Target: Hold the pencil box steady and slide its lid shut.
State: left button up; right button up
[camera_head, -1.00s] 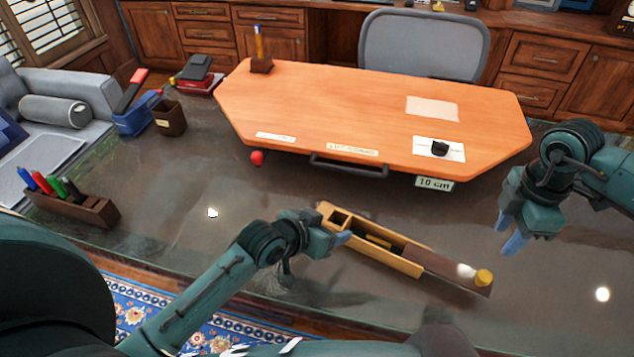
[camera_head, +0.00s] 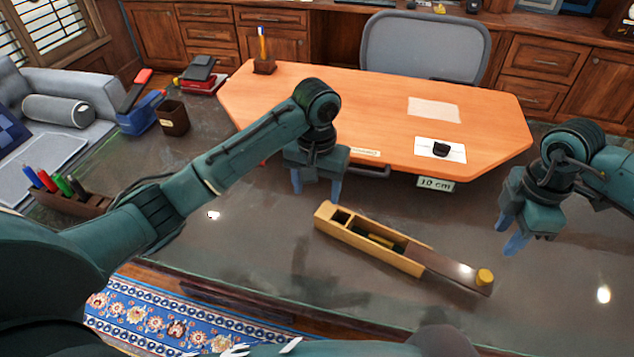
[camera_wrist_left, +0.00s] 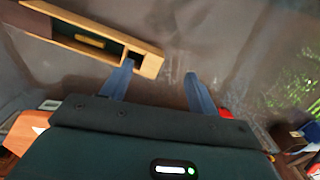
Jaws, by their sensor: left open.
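The pencil box (camera_head: 371,253) is a light wooden box lying at an angle on the dark table. Its dark brown lid (camera_head: 448,266) is slid far out to the right, with a yellow knob (camera_head: 484,277) at its outer end. The left part of the box is uncovered and shows compartments. My left gripper (camera_head: 316,194) is open and empty, fingers down, above and behind the box's left end. In the left wrist view, the box (camera_wrist_left: 112,46) is at upper left, with its end beside one finger. My right gripper (camera_head: 511,235) is right of the lid, its fingers apart and empty.
A raised orange board (camera_head: 300,90) with a dark handle stands behind the box. A pen holder (camera_head: 75,203), a brown cup (camera_head: 174,118) and a blue stapler-like item (camera_head: 138,120) are at the left. The table in front of the box is clear.

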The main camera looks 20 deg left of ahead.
pick_arm(q)
notch_tip(320, 180, down, 12)
jog(key=shift+s+f, duration=0.1)
dwell(0.5)
jog(key=shift+a+f, duration=0.1)
grip_shut()
jog(key=shift+s, duration=0.1)
dwell(0.4)
jog(key=c, duration=1.3)
grip_release()
jog(key=o, duration=0.5)
jog(key=shift+c, duration=0.2)
notch_tip(320, 180, up, 14)
jog(key=shift+f, duration=0.2)
